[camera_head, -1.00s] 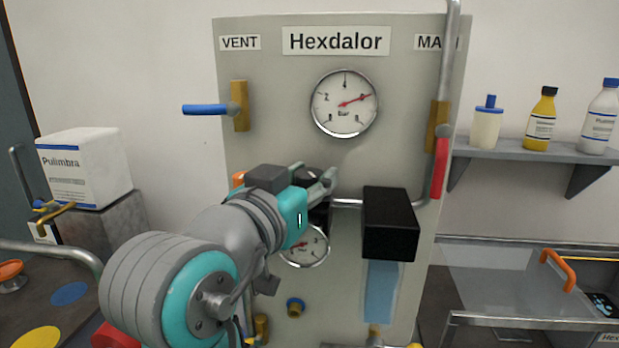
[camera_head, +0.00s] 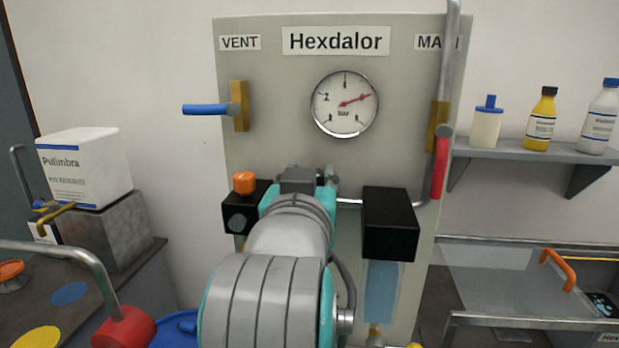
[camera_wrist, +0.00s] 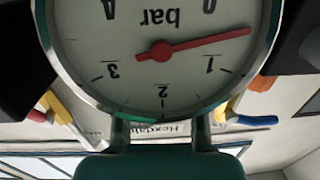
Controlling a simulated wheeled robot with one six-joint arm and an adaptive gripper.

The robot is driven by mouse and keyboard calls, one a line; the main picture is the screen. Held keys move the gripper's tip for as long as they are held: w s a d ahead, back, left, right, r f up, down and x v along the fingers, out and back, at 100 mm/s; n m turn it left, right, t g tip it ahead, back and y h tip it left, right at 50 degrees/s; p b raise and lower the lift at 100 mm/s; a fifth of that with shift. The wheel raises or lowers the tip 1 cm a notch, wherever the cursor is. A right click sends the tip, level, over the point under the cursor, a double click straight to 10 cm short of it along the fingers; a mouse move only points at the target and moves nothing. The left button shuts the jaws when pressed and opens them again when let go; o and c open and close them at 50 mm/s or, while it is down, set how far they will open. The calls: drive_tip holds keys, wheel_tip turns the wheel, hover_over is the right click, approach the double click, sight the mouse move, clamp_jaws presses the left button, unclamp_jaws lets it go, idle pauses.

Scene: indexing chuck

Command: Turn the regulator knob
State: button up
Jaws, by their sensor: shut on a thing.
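The regulator knob is hidden behind my arm in the head view and behind the lower gauge in the wrist view. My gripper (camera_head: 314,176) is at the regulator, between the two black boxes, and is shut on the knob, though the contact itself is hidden. The lower gauge (camera_wrist: 160,50) fills the upper part of the wrist view, upside down, its red needle between 0 and 1 bar. My teal gripper body (camera_wrist: 160,162) shows below it. The upper gauge (camera_head: 344,104) on the panel (camera_head: 290,150) has its red needle pointing up and right.
A black box (camera_head: 236,218) with an orange button (camera_head: 243,183) is close left of my arm; another black box (camera_head: 390,222) is close right. The blue vent handle (camera_head: 205,109) points left. The red main handle (camera_head: 439,168) hangs down. A shelf (camera_head: 540,150) with bottles is at right.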

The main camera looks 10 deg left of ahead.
drive_tip(key=o, duration=1.2)
drive_tip(key=shift+c, duration=0.2)
drive_tip(key=s, duration=0.7)
drive_tip(key=shift+s, duration=0.2)
